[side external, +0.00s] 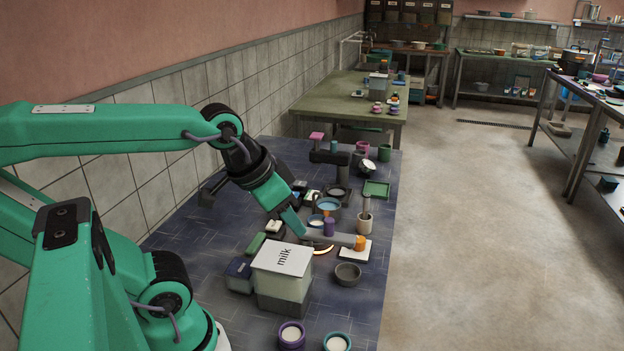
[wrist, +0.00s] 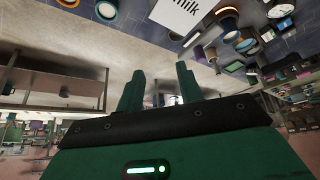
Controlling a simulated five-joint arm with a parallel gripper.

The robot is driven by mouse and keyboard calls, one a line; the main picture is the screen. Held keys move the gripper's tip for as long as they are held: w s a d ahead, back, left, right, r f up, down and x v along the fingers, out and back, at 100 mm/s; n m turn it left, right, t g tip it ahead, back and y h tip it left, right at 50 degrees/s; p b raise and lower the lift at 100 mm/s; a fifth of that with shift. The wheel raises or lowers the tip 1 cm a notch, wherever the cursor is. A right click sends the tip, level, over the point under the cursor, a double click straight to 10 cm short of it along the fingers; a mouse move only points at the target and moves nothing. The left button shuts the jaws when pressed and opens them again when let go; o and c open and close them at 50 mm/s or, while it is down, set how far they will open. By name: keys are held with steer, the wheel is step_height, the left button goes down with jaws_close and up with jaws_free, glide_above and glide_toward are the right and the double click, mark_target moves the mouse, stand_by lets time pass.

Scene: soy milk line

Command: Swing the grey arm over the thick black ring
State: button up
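The grey arm (side external: 341,239) is a flat bar lying across the middle of the dark blue table (side external: 225,248). It has an orange end (side external: 360,243) at the right, above a white plate (side external: 352,254), and a purple post (side external: 328,227) beside its middle. A black ring-shaped piece (side external: 338,192) sits farther back at the foot of a black stand; I cannot tell for sure that it is the thick ring. My gripper (side external: 297,226) points down near the grey arm's left end; contact cannot be told. In the wrist view its two fingers (wrist: 159,92) are apart with nothing visible between them.
A white-lidded milk box (side external: 283,262) stands just in front of the grey arm, and also shows in the wrist view (wrist: 180,14). A grey bowl (side external: 347,274) is right of it. Cups and small dishes crowd behind. The black stand (side external: 330,158) rises at the back.

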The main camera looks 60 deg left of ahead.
steer(key=shift+o, duration=0.7)
steer(key=g, duration=0.6)
glide_above(330, 220)
step_height(330, 220, down, 4)
steer(key=shift+a+r, duration=0.1)
steer(key=shift+f, duration=3.95)
steer(key=shift+c, duration=0.2)
jaws_close()
